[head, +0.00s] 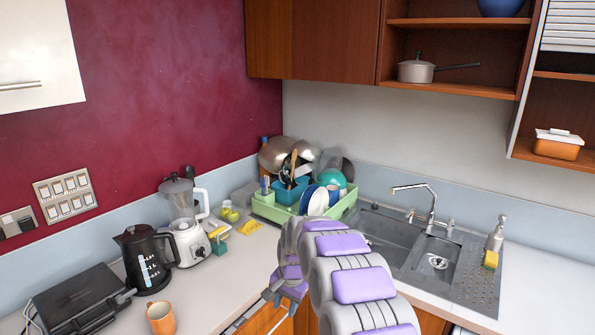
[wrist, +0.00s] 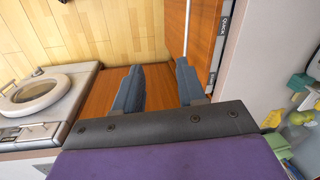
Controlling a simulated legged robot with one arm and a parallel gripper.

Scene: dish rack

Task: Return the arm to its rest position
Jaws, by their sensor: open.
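My arm, with grey links and purple pads, rises from the bottom of the head view and reaches over the front edge of the counter (head: 215,275). In the wrist view my gripper (wrist: 159,75) has its two dark fingers spread apart with nothing between them. The fingers lie in front of an orange wooden cabinet front (wrist: 155,50). In the head view the arm links hide part of the counter edge and the cabinet below, and the fingers cannot be made out clearly.
A green dish rack (head: 265,211) with dishes stands in the back corner. The sink (head: 385,236) is right of the arm. A black kettle (head: 148,258), a blender (head: 184,215) and an orange mug (head: 161,318) stand left. The wrist view shows a white washing machine (wrist: 45,95).

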